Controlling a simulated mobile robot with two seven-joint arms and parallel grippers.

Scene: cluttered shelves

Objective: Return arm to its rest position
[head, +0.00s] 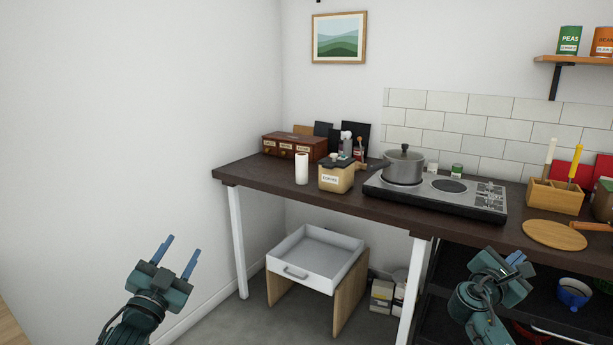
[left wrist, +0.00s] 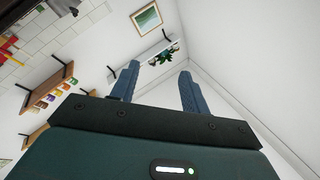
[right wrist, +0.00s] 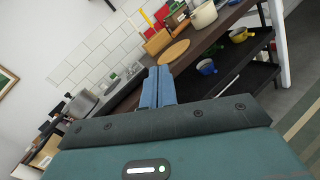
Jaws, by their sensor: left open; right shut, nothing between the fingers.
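My left gripper (head: 178,255) is at the lower left of the head view, in free air in front of the white wall. Its two blue fingers stand apart and point up, with nothing between them. They also show in the left wrist view (left wrist: 158,92), spread and empty. My right gripper (head: 518,262) is at the lower right of the head view, in front of the counter's front edge. In the right wrist view its blue fingers (right wrist: 158,86) are pressed together with nothing between them.
A dark counter (head: 345,205) holds a hot plate with a grey pot (head: 404,167), a coffee box (head: 337,177) and a round wooden board (head: 554,235). A white open drawer (head: 316,259) stands below. A dark shelf with a blue pot (head: 574,293) lies behind my right gripper.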

